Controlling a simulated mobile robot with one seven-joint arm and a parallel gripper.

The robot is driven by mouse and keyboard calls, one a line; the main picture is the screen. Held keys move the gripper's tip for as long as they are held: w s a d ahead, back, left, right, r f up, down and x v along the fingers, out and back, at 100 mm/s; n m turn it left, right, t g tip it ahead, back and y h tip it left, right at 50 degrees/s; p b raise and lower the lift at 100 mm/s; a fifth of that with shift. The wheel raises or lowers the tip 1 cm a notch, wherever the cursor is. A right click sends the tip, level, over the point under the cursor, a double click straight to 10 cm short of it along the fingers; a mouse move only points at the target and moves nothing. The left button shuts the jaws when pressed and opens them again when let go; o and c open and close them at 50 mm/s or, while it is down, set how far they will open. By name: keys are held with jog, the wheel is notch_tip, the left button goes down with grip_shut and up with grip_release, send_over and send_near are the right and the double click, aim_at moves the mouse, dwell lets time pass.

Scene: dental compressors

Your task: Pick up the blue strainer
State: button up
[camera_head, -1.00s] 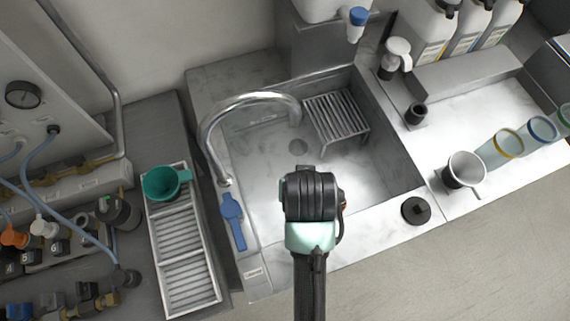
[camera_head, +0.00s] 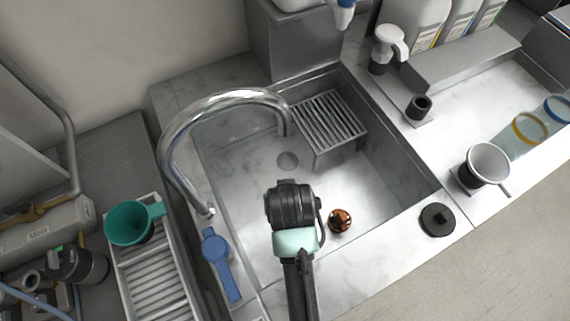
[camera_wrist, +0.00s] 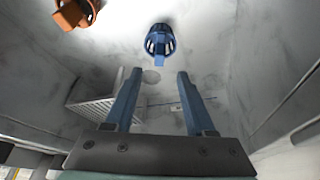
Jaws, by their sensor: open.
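The blue strainer (camera_wrist: 160,42) lies on the sink floor in the wrist view, just beyond my fingertips and roughly in line with the gap between them. It is a small slotted basket with a tab. My gripper (camera_wrist: 158,73) is open and empty, its two blue fingers apart, not around the strainer. In the head view my dark wrist (camera_head: 292,208) is over the sink and hides the fingers; the blue strainer does not show there.
An orange strainer (camera_head: 340,221) lies to the right of my wrist; it also shows in the wrist view (camera_wrist: 76,13). The sink holds a metal rack (camera_head: 327,120). A curved faucet (camera_head: 175,135) with a blue lever (camera_head: 220,263) stands on the left. Sink walls surround the gripper.

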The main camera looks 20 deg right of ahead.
jog(key=b+x, duration=0.1)
jog(key=x, duration=0.7)
grip_shut()
dwell(0.3)
